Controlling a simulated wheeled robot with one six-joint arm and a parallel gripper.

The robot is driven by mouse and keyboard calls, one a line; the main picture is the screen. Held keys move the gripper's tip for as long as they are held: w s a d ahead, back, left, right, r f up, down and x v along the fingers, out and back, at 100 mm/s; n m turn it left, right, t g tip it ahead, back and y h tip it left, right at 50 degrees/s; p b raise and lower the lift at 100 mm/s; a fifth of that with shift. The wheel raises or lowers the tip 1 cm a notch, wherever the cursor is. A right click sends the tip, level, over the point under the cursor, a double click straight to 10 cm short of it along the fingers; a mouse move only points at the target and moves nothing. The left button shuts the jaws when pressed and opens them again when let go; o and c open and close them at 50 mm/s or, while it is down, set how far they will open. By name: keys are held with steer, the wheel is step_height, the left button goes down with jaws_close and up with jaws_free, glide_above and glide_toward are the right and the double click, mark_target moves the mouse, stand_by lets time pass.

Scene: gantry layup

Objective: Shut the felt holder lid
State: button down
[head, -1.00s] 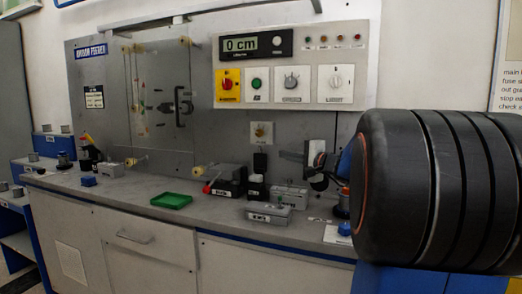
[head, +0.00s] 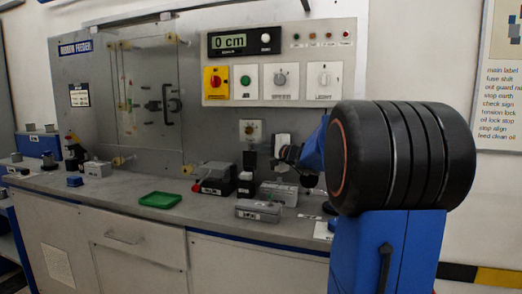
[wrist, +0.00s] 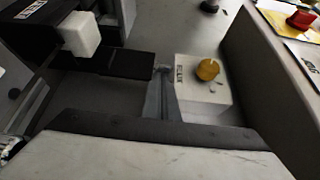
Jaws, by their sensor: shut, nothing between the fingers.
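In the wrist view my gripper's narrow grey fingers (wrist: 163,88) are together and empty, beside a flat black piece (wrist: 115,62).
A green tray (head: 160,200) lies on the bench, with clear surface around it. The control panel (head: 280,60) is on the wall behind.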

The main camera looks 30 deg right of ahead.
mark_target(250, 147)
steer(key=shift+a, duration=0.15)
stand_by(0.3)
steer(key=s+a+n+t, duration=0.1)
steer(key=a+n, duration=0.1)
steer(key=shift+s+n+t, duration=0.3)
steer(key=shift+s+n, duration=0.1)
steer(key=s+a+f, duration=0.3)
steer(key=a+f, duration=0.1)
steer(key=shift+s+a+f, duration=0.2)
steer(key=shift+s+a, duration=0.05)
stand_by(0.4)
steer(key=shift+f, duration=0.1)
stand_by(0.6)
